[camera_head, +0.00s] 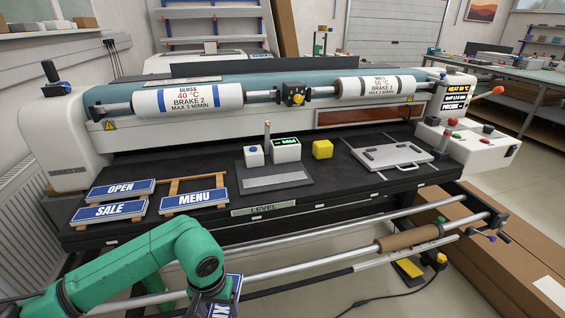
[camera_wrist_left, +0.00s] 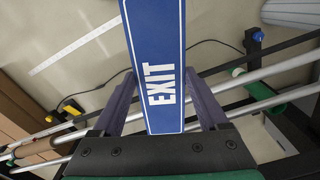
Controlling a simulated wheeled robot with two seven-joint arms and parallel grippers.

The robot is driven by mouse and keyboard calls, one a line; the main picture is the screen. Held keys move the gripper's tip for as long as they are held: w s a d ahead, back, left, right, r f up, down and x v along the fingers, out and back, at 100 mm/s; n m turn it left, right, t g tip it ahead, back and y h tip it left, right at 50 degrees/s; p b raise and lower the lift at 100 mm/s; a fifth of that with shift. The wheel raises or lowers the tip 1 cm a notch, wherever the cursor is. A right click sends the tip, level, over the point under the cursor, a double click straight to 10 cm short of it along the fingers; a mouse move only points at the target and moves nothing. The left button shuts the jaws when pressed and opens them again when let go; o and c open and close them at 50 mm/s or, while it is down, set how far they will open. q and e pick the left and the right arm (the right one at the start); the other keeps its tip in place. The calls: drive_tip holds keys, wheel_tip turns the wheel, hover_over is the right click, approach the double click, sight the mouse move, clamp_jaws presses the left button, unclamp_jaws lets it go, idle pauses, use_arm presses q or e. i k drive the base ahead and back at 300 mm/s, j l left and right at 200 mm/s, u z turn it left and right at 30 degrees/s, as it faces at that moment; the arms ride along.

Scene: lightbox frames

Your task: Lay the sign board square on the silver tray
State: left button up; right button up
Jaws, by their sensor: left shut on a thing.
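The sign board is blue with a white border and reads EXIT; it fills the middle of the left wrist view (camera_wrist_left: 165,60). My left gripper (camera_wrist_left: 163,100) is shut on it, with one finger along each long side. In the head view only a piece of the board (camera_head: 234,290) shows at the bottom, below the green arm's end, which hides most of the gripper. My right gripper is not in view.
OPEN (camera_head: 122,189), SALE (camera_head: 108,212) and MENU (camera_head: 194,201) signs lie at the bench's left. A button box (camera_head: 253,156), display box (camera_head: 286,150) and yellow block (camera_head: 322,149) stand mid-bench. Metal rails (camera_head: 330,236) run along the front. The laminator rollers (camera_head: 188,99) are behind.

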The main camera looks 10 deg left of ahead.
sight(393, 154)
drive_tip(key=i+l+z, duration=0.15)
drive_tip(key=l+z, duration=0.2)
drive_tip(key=i+l+z, duration=0.15)
drive_tip(key=l+z, duration=0.25)
drive_tip(key=i+l+z, duration=0.35)
drive_tip(key=k+l, duration=0.05)
drive_tip(key=k, duration=0.05)
